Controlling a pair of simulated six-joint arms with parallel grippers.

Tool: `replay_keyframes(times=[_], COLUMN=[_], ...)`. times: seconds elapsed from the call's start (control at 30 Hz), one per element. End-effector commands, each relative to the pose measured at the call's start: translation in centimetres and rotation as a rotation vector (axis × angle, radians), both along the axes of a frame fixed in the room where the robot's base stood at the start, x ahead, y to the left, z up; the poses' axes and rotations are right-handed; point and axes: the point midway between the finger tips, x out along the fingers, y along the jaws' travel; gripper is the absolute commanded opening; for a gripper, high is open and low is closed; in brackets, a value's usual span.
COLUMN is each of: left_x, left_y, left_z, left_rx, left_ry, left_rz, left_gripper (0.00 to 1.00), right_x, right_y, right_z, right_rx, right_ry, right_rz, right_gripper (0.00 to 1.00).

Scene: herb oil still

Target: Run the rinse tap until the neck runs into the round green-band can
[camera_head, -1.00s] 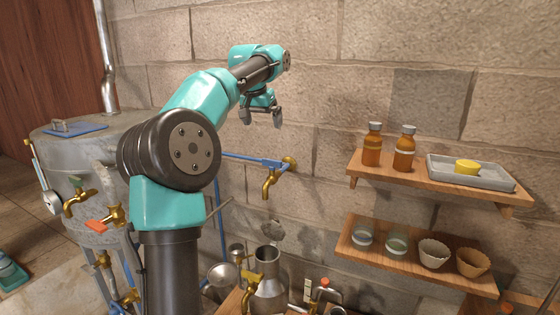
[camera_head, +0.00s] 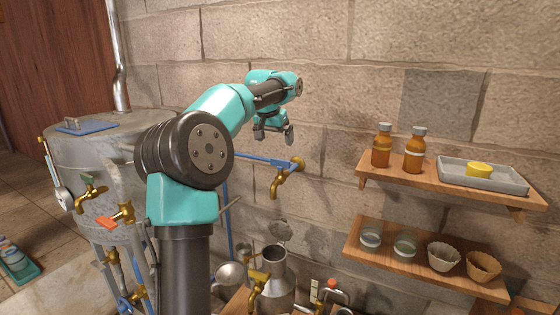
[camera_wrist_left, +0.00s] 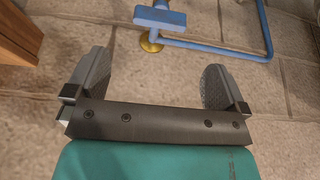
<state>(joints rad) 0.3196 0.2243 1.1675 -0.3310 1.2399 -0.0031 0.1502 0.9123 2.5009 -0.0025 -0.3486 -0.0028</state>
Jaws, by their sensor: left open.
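A brass tap with a blue lever (camera_head: 269,162) hangs on the stone wall, fed by a blue pipe; it looks like the rinse tap. Its blue lever (camera_wrist_left: 160,18) also shows in the left wrist view, just beyond the fingers. My left gripper (camera_head: 274,133) is open and empty, just above the tap and apart from it. In the left wrist view its two fingers (camera_wrist_left: 155,80) are spread wide. A grey metal can (camera_head: 277,272) with a narrowed neck stands below the tap. I see no green band on it. My right gripper is not in view.
A steel still (camera_head: 95,150) with several taps stands at the left. Two wooden shelves are at the right, with brown bottles (camera_head: 381,150), a grey tray (camera_head: 505,184) and small cups. Another brass tap (camera_head: 258,283) stands in front of the can.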

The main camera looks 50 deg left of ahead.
Motion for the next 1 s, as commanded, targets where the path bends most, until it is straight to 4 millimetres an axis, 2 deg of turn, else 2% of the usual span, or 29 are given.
replay_keyframes(times=[0.2, 0.5, 0.7, 1.0], left_x=[1.3, 3.1, 3.5, 3.6], left_y=[0.5, 1.1, 1.3, 1.3], left_z=[-3.6, -7.9, -9.2, -9.3], left_rx=[-0.001, -0.001, 0.000, 0.000], left_ry=[0.003, 0.002, 0.000, -0.001], left_rz=[0.000, 0.000, 0.000, 0.000], left_gripper=[1.00, 1.00, 1.00, 0.99], right_x=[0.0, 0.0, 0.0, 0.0], right_y=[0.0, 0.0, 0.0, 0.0], right_z=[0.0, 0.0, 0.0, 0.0], right_rx=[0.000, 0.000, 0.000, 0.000], right_ry=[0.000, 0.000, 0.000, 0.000], right_rz=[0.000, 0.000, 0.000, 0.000], right_gripper=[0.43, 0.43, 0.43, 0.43])
